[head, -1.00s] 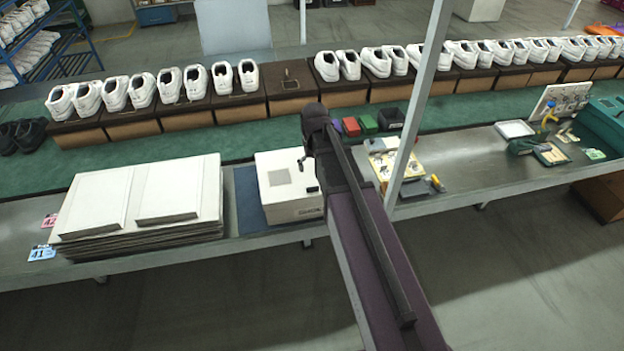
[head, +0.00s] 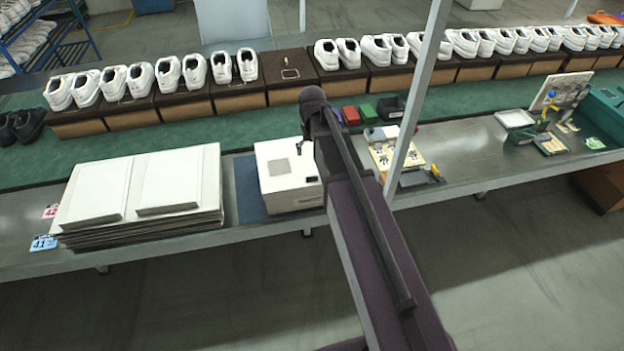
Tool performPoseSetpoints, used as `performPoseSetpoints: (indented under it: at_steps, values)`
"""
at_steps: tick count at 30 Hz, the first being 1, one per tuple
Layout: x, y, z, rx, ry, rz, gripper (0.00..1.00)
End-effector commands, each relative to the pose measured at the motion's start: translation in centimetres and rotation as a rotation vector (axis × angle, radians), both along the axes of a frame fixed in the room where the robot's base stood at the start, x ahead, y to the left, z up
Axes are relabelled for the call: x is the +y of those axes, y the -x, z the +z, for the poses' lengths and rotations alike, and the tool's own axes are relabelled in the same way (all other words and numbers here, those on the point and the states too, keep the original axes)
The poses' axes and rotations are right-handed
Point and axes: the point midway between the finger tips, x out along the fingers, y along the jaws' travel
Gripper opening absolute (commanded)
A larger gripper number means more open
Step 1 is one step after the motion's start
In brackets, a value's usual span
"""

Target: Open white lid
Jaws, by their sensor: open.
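A white box with a white lid (head: 275,168) stands on the metal table, left of my arm. The lid lies flat and closed on it, with a grey square on top. My arm reaches over the table and hides the box's right edge. Of my gripper (head: 301,146), only a small dark part shows left of the arm's end, over the far right of the lid. It is open. The arm hides most of it, and I cannot tell whether it touches the lid.
A stack of flat white cartons (head: 140,188) lies left of the box. A grey post (head: 418,95) rises right of my arm. White shoes on brown boxes line the green belt (head: 180,141) behind. Small coloured bins (head: 368,112) and a tool board (head: 395,150) lie right.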

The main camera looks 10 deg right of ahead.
Motion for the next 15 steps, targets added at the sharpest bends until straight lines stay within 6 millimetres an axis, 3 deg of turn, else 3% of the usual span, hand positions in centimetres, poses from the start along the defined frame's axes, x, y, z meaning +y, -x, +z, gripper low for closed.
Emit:
performPoseSetpoints:
  at_steps: [15]
  values:
    - [0.1,0.0,-4.4,0.000,0.000,0.001,0.97]
